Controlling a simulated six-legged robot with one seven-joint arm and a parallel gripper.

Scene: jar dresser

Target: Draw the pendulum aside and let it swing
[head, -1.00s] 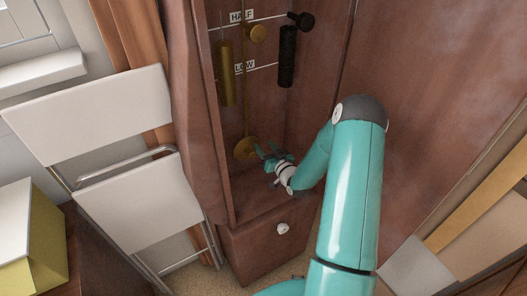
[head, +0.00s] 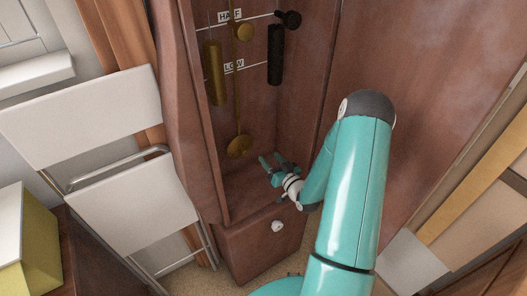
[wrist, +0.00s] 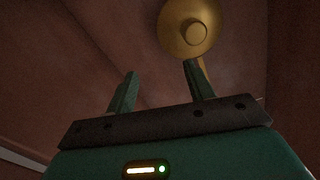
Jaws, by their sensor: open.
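The pendulum is a thin rod with a round brass bob (head: 239,146), hanging inside the tall wooden clock case (head: 262,190). In the wrist view the bob (wrist: 189,28) shows at the top, beyond the fingers and nearer the right one. My gripper (head: 272,160) is open and empty inside the lower case, to the right of the bob and apart from it. In the wrist view my gripper's fingers (wrist: 158,80) stand apart with nothing between their tips. The top of the pendulum is hard to make out.
A brass weight (head: 213,74) hangs left of the rod and a black weight (head: 275,55) hangs right. A white folding chair (head: 132,205) stands left of the case. The case walls enclose my gripper.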

